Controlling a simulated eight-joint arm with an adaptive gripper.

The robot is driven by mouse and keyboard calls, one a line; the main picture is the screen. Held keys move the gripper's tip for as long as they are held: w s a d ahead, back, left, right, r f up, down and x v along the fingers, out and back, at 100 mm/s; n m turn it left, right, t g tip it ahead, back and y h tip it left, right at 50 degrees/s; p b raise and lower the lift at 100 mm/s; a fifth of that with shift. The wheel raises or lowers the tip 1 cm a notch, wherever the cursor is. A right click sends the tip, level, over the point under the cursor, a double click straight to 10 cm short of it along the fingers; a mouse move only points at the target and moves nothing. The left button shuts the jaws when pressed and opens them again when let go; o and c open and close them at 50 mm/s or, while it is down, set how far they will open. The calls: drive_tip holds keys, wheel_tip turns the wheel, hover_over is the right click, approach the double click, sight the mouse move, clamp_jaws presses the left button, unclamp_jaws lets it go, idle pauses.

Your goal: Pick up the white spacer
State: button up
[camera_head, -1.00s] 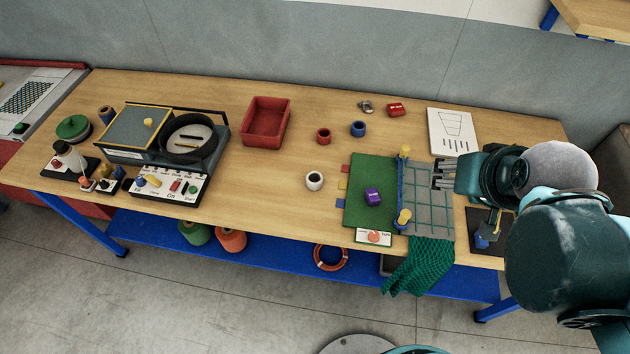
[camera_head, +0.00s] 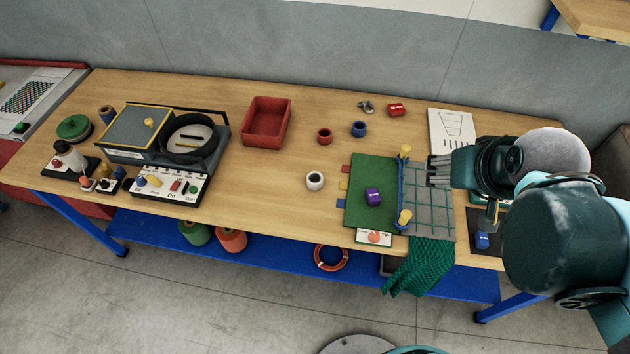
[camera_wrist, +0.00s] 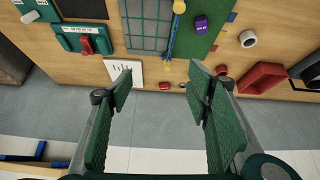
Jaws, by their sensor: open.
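The white spacer (camera_head: 315,180) is a short ring with a dark hole. It stands on the wooden table, left of the green mat, in the head view. It also shows in the wrist view (camera_wrist: 248,38), upper right, beyond my right finger. My gripper (camera_head: 432,170) is over the grey grid panel, to the right of the spacer and well apart from it. In the wrist view my gripper (camera_wrist: 162,95) has its two green fingers spread wide with nothing between them.
Between gripper and spacer lie the green mat (camera_head: 360,215) with a purple block (camera_head: 373,197) and yellow-topped posts (camera_head: 405,150). A red ring (camera_head: 324,136), a blue ring (camera_head: 358,129) and a red tray (camera_head: 267,145) stand behind. The table around the spacer is clear.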

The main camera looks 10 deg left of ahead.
drive_tip(key=w+a+f+n+g, duration=0.2)
drive_tip(key=w+a+n, duration=0.3)
drive_tip(key=w+a, duration=0.15)
drive_tip(key=n+g+b, duration=0.1)
drive_tip(key=n+g, duration=0.4)
drive_tip(key=n, duration=0.8)
approach(315, 179)
drive_tip(key=s, duration=0.2)
drive_tip(key=shift+s+r, duration=0.2)
drive_tip(key=shift+r, duration=0.2)
drive_tip(key=shift+f+b, duration=0.35)
drive_tip(key=shift+f, duration=0.95)
drive_tip(key=shift+f, duration=0.1)
drive_tip(key=shift+w+f+b, duration=0.15)
drive_tip(key=shift+f+b, duration=0.2)
drive_tip(key=shift+f, duration=2.15)
drive_tip(key=shift+c, duration=0.7)
